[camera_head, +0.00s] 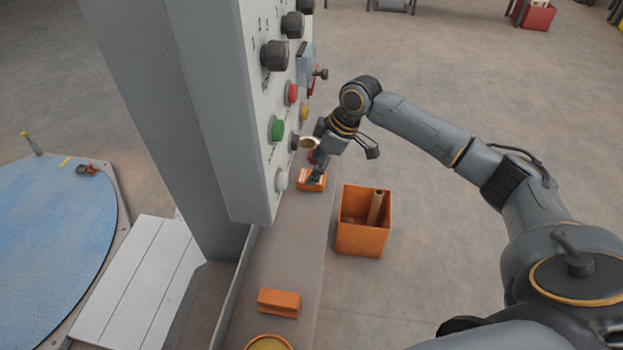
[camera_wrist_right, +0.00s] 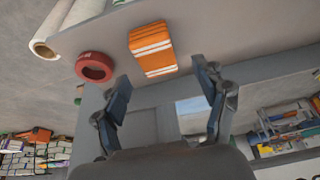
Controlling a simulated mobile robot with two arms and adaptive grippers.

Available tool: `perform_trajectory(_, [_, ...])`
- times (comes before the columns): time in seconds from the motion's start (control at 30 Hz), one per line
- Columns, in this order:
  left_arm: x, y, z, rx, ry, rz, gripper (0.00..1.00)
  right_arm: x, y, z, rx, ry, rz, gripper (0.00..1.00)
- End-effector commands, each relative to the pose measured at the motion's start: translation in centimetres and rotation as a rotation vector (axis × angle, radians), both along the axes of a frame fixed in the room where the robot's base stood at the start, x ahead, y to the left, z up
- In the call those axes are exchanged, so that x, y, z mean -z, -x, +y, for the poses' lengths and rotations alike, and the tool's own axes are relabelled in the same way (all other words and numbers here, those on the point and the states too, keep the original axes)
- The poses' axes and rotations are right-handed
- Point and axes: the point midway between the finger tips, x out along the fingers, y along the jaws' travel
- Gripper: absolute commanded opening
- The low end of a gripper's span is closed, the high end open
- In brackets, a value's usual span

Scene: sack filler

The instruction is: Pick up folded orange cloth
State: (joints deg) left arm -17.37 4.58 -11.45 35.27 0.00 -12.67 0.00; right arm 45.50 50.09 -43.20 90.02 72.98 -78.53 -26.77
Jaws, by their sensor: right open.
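The folded orange cloth (camera_head: 311,181) with white stripes lies on the grey shelf (camera_head: 290,235) below the control panel. It also shows in the right wrist view (camera_wrist_right: 152,48), at the upper middle, just beyond the fingertips. My right gripper (camera_head: 345,165) is open beside the cloth, with one finger over or near it in the head view; I cannot tell whether it touches. In the right wrist view, the gripper's fingers (camera_wrist_right: 160,72) are wide apart with nothing between them. My left gripper is not in view.
A red ring (camera_wrist_right: 95,66) lies close to the cloth. The control panel (camera_head: 265,120) with knobs and buttons rises beside the shelf. An orange block (camera_head: 279,302) lies nearer on the shelf. An orange bin (camera_head: 362,240) holding a tube stands right of the shelf.

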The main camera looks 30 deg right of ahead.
Motion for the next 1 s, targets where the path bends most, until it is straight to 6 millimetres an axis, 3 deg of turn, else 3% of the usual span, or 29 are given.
perform_trajectory(0.17, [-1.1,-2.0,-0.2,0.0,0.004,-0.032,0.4,2.2,-1.1,1.1,-0.002,-0.001,0.004,0.72])
perform_trajectory(0.33, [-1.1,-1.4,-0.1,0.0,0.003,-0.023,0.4,3.9,-1.5,1.5,-0.001,0.0,0.001,0.72])
perform_trajectory(0.57, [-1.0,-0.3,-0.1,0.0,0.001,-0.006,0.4,4.2,-1.5,1.5,-0.001,0.001,0.0,0.72])
perform_trajectory(0.83, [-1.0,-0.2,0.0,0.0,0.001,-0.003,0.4,4.1,-1.5,1.5,-0.001,0.001,0.0,0.21])
perform_trajectory(1.0, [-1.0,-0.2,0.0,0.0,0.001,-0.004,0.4,4.1,-1.5,1.5,-0.001,0.001,0.0,0.16])
